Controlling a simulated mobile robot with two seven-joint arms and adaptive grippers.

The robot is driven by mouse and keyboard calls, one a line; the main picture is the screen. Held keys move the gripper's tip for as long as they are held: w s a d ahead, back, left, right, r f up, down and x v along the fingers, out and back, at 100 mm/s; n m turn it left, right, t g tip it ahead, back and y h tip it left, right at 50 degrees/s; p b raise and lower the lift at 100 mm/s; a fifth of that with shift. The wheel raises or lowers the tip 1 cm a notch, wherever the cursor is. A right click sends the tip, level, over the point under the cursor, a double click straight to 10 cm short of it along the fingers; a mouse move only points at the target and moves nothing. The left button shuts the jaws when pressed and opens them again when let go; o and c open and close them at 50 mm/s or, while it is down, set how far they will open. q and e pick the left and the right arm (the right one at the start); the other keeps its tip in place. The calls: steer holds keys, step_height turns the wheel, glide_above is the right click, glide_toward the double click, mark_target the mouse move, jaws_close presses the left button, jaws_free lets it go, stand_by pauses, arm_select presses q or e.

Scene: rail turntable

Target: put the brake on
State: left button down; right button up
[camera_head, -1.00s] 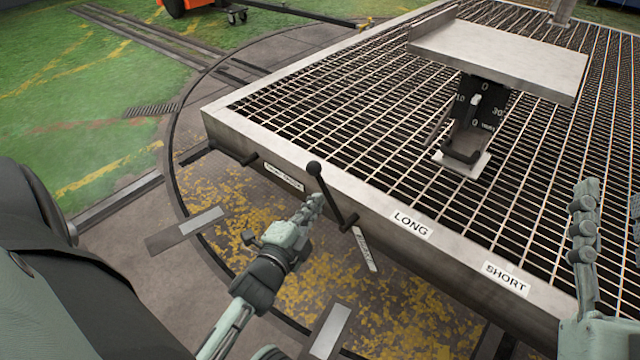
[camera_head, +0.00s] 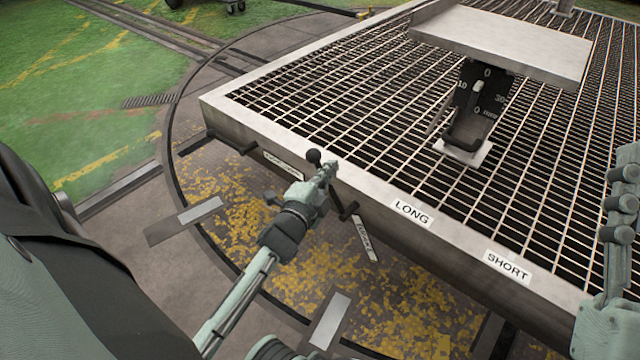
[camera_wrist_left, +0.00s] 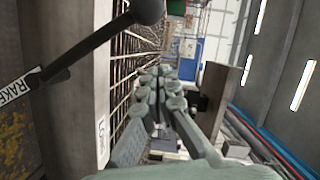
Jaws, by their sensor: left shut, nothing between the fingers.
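The brake lever is a black rod with a round knob (camera_head: 314,156), rising at a tilt from the near side of the turntable frame. A white label (camera_head: 365,240) beside its foot shows in the left wrist view (camera_wrist_left: 18,88) with letters reading "RAKE". My left gripper (camera_head: 329,170) is shut and empty, just right of the knob, and covers part of the rod. In the left wrist view the shut fingers (camera_wrist_left: 163,82) lie right of the lever (camera_wrist_left: 92,42), with a gap in that picture. I cannot tell if they touch. My right gripper (camera_head: 622,205) is partly cut off at the right edge.
The frame's metal edge (camera_head: 455,238) carries "LONG" and "SHORT" labels. A grated deck (camera_head: 370,110) lies behind it, with a flat-topped metal stand (camera_head: 505,45). A short dark bar (camera_head: 228,142) sticks out left of the lever. Floor in front is open.

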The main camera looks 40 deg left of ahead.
mark_target(319, 163)
arm_select(q)
steer(key=shift+w+a+f+b, duration=0.15)
steer(key=shift+w+a+f, duration=0.15)
steer(key=shift+a, duration=0.4)
steer(key=shift+w+a+f+b, duration=0.1)
steer(key=shift+w+a+f, duration=0.15)
steer(key=shift+a, duration=0.4)
steer(key=shift+w+a+f+b, duration=0.2)
steer(key=shift+w+a, duration=0.15)
steer(key=shift+a, duration=0.35)
arm_select(e)
steer(key=shift+s+d+r+t, duration=0.45)
steer(key=shift+s+r+t, duration=0.25)
steer(key=shift+t, duration=0.2)
arm_select(q)
steer(key=shift+a, duration=0.1)
arm_select(e)
steer(key=shift+w, duration=0.1)
